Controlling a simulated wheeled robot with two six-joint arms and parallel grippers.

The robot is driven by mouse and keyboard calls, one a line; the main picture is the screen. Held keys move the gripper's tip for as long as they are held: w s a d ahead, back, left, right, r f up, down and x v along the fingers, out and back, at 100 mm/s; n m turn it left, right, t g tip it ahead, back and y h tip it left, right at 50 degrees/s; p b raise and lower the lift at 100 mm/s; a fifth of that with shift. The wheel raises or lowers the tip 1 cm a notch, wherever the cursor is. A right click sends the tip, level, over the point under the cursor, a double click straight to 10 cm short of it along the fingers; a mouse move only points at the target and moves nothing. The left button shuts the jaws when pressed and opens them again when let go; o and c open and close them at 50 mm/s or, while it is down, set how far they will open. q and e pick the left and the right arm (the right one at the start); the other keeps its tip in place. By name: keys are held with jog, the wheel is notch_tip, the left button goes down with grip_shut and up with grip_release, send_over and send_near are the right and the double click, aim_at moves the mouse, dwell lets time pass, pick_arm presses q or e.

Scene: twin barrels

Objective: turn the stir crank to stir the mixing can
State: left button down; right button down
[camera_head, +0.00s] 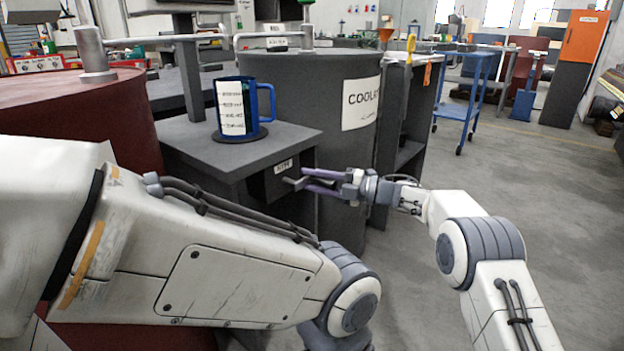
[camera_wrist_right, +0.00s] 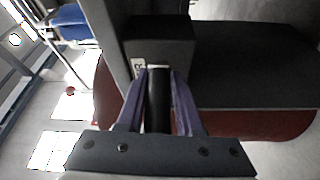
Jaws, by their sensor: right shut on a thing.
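The mixing can is a blue can with a side handle and a white marked label (camera_head: 232,108), upright on a dark grey stand (camera_head: 185,135). Below the stand top is a dark box with a small label (camera_head: 283,167). The stir crank (camera_head: 292,182) sticks out from this box. My right gripper (camera_head: 312,181), with purple fingers, is shut on the crank handle. In the right wrist view the dark handle (camera_wrist_right: 158,100) lies between the fingers (camera_wrist_right: 158,90). My left arm crosses the lower left, and its gripper is out of view. The can's inside is hidden.
A dark red barrel (camera_head: 120,125) stands left of the stand. A grey barrel labelled coolant (camera_head: 300,85) stands behind and right of it. A dark shelf unit (camera_head: 412,110) is beside it. A blue cart (camera_head: 470,85) stands further back. The floor (camera_head: 545,220) at right is open.

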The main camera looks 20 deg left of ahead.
jog(key=shift+d+r+n+h+p, duration=0.1)
jog(key=shift+r+n+h+p, duration=0.25)
jog(key=shift+r+n, duration=0.6)
jog(key=shift+f, duration=0.1)
jog(key=c, duration=0.7)
grip_release()
jog(key=shift+s, duration=0.1)
jog(key=shift+o, duration=0.2)
jog(key=shift+f, duration=0.15)
jog(key=d+p, duration=0.4)
jog(key=d, duration=0.6)
jog(key=shift+w+d, duration=0.15)
jog(key=shift+w, duration=0.05)
